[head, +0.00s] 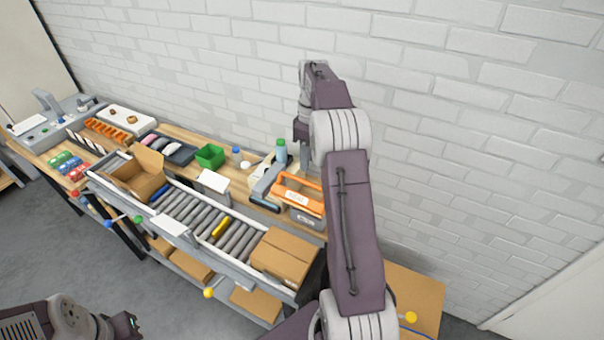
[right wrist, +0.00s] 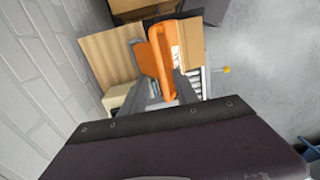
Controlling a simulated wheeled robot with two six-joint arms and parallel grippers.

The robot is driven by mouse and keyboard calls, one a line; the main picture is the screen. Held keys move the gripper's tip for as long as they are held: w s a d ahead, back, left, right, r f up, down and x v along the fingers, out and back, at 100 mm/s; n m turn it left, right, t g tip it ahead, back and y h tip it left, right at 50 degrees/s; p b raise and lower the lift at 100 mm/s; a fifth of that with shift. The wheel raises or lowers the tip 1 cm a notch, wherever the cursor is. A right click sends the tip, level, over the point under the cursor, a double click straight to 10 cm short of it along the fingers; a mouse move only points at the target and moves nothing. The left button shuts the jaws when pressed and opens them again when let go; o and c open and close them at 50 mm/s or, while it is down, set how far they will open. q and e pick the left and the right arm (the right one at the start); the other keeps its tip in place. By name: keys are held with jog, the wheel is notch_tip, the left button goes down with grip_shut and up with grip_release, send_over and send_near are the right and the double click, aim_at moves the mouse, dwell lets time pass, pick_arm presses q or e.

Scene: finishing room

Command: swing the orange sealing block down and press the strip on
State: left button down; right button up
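The orange sealing block (head: 303,196) is part of a grey machine at the right end of the bench, beside the conveyor. It has a white label and a raised orange bar. In the right wrist view the orange block (right wrist: 155,62) lies beyond my fingertips. My right gripper (head: 302,132) points down above and behind the block, near the wall. Its two grey fingers (right wrist: 165,92) are spread with nothing held between them. Whether they touch the block I cannot tell. My left gripper (head: 127,325) is low at the left, away from the bench, its fingers unclear. I cannot make out the strip.
A closed carton (head: 282,256) sits at the right end of the roller conveyor (head: 205,222); an open carton (head: 140,178) is at the left end. A green bin (head: 210,156) and a bottle (head: 281,151) stand along the back. The brick wall (head: 440,130) is close behind my right arm.

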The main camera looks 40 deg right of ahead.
aim_at(305, 181)
jog(key=f, duration=0.2)
jog(key=f+p, duration=0.1)
jog(key=f, duration=0.2)
jog(key=w+a+f, duration=0.1)
jog(key=f, duration=0.1)
jog(key=shift+f, duration=0.35)
jog(key=shift+s+d+f, duration=0.1)
jog(key=shift+f, duration=0.1)
jog(key=shift+s, duration=0.25)
jog(key=shift+w, duration=0.15)
grip_shut()
